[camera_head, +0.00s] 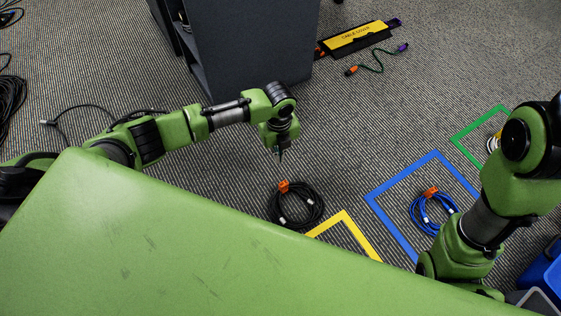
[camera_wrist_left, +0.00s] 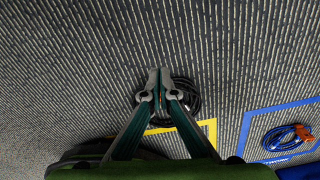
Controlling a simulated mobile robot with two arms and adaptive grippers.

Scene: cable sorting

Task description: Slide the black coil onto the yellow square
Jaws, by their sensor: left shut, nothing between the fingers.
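The black coil (camera_head: 295,204) lies on the carpet with an orange clip at its top, just left of the yellow square (camera_head: 345,219). My green body hides the lower part of the square in the head view. My left gripper (camera_head: 280,153) is shut and empty, pointing down above the coil's upper side. In the left wrist view the shut fingertips (camera_wrist_left: 165,72) cover the middle of the black coil (camera_wrist_left: 190,97), and the yellow outline (camera_wrist_left: 211,130) shows to its right. My right arm is at the right edge of the head view; its gripper is not visible.
A blue square (camera_head: 378,190) holds a blue coil (camera_head: 424,216) to the right. A green square (camera_head: 470,132) lies beyond it. A dark cabinet (camera_head: 255,50) stands at the back. Loose black cables (camera_head: 10,95) lie at the far left. The carpet behind the coil is clear.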

